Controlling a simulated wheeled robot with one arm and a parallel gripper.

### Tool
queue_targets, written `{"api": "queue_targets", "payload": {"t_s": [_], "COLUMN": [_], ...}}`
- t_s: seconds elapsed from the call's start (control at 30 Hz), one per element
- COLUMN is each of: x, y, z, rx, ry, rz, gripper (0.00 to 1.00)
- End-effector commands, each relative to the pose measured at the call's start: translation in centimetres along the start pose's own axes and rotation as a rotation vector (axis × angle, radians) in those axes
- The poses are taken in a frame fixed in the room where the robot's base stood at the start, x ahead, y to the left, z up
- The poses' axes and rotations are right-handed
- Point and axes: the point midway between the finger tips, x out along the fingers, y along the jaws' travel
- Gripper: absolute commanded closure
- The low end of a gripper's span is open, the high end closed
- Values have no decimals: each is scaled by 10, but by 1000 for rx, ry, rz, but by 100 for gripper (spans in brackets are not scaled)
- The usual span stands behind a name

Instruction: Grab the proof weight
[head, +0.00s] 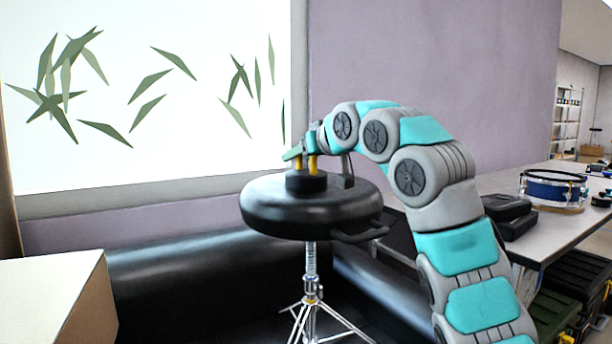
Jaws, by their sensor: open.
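A short black cylinder (306,183), which looks like the proof weight, sits upright on top of a round black padded case (300,214). The case rests on a metal tripod stand (311,285). My gripper (305,165) reaches in from the right and points down at the cylinder, its yellow fingertips spread. The fingertips are at the cylinder's upper edge; I cannot tell whether they touch it. Part of the far side of the cylinder is hidden.
A black sofa (180,285) lies behind. A pale box (60,295) is at lower left. A table (550,225) with a blue drum (553,188) and black cases (508,212) stands at right.

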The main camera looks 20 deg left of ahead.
Motion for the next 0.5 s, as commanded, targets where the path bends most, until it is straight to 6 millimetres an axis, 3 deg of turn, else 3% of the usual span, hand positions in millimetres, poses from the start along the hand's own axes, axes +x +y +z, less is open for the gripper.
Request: {"api": "queue_targets", "payload": {"t_s": [0.3, 0.5], "x": [7, 7], "y": [0, 0], "z": [-1, -1], "rx": [-1, -1], "ry": [3, 3], "rz": [1, 1], "gripper": [45, 68]}}
